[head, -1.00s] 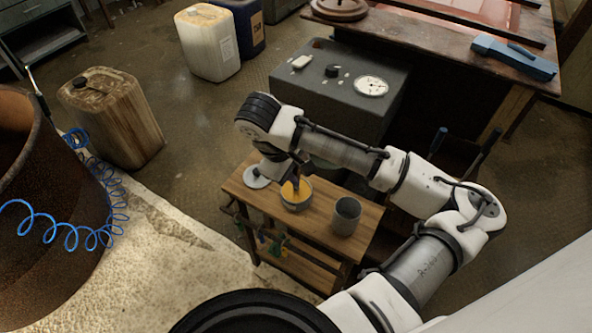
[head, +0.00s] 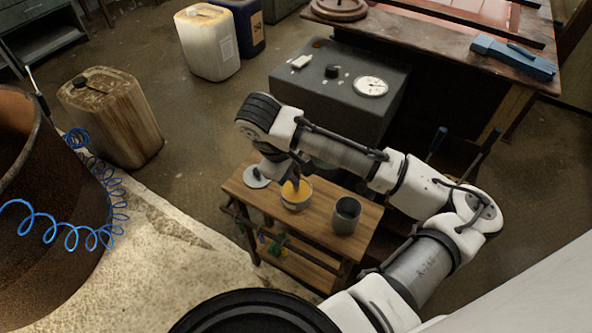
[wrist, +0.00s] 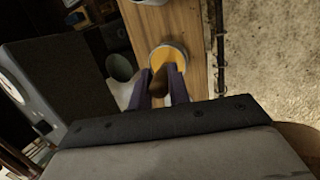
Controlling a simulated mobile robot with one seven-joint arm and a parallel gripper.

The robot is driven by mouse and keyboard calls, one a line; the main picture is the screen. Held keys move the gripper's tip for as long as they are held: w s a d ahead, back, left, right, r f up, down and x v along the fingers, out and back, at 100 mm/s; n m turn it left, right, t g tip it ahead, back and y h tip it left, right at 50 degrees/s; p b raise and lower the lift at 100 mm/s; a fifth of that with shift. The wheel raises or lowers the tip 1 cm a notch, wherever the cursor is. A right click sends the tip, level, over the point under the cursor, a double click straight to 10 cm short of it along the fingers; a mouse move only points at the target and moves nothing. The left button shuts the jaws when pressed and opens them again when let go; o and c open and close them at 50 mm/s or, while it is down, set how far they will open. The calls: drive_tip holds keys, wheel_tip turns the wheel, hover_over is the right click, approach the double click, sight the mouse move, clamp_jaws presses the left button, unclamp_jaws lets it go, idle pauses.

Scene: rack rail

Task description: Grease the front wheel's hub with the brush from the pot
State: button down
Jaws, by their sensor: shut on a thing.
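The grease pot (head: 296,201) is a small pale bowl with orange-yellow grease, standing on a wooden bench (head: 318,222). It also shows in the wrist view (wrist: 183,55), just beyond my fingertips. My gripper (head: 294,175) is above the pot, pointing down. In the wrist view my gripper (wrist: 160,90) is shut on the brush (wrist: 159,82), a brown piece between the two dark fingers. The brush's lower end is over or in the grease; its contact is hidden. I cannot make out the front wheel or its hub in either view.
A grey metal cup (head: 346,216) stands right of the pot, and a pale round disc (head: 256,177) lies left of it. A grey box with a dial (head: 340,90) stands behind the bench. A rusty drum (head: 40,220) and blue coiled hose (head: 75,235) are at left.

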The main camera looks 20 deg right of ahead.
drive_tip(key=shift+r+p, duration=3.2)
drive_tip(key=shift+r, duration=0.35)
drive_tip(key=shift+a+f, duration=0.1)
drive_tip(key=shift+f, duration=0.05)
